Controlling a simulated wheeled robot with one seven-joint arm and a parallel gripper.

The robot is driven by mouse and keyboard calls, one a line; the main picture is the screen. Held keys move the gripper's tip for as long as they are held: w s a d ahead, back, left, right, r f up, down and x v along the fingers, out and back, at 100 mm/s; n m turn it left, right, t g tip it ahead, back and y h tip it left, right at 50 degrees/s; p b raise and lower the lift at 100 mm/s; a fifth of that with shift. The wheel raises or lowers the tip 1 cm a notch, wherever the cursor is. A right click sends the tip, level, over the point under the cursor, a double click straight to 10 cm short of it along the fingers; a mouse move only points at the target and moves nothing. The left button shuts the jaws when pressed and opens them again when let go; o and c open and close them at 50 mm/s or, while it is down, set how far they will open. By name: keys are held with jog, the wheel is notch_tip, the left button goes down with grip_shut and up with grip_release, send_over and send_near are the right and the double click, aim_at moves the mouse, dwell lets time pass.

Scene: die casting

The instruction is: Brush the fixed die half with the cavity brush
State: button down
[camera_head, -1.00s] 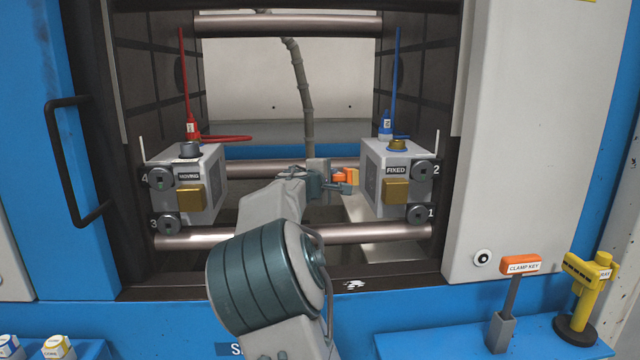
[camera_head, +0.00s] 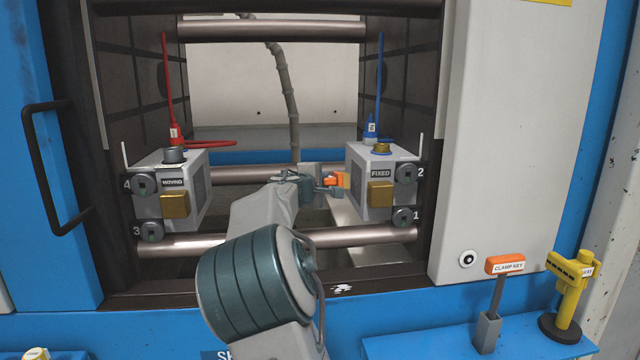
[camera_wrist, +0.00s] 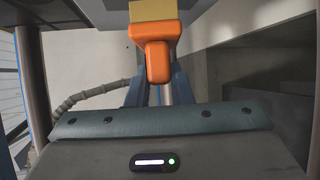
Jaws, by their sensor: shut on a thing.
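The fixed die half (camera_head: 384,182) is a grey block labelled FIXED at the right of the machine opening, with a gold block on its front. My gripper (camera_head: 328,187) is between the die halves, just left of the fixed half's inner face. It is shut on the cavity brush (camera_head: 332,181), which has an orange handle and a yellow end. In the wrist view the orange handle of the brush (camera_wrist: 155,50) sits between the fingers, and its yellow end reaches a grey surface at the top. Whether the bristles touch the die face is hard to tell.
The moving die half (camera_head: 176,190) stands at the left, with a red hose (camera_head: 172,120) above it. A steel tie bar (camera_head: 360,236) crosses below my arm. A clamp key (camera_head: 504,266) and a yellow tool (camera_head: 572,290) stand on the blue shelf at right.

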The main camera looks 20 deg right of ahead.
jog(key=shift+s+d+b, duration=0.25)
jog(key=shift+d+b, duration=0.05)
jog(key=shift+d, duration=0.55)
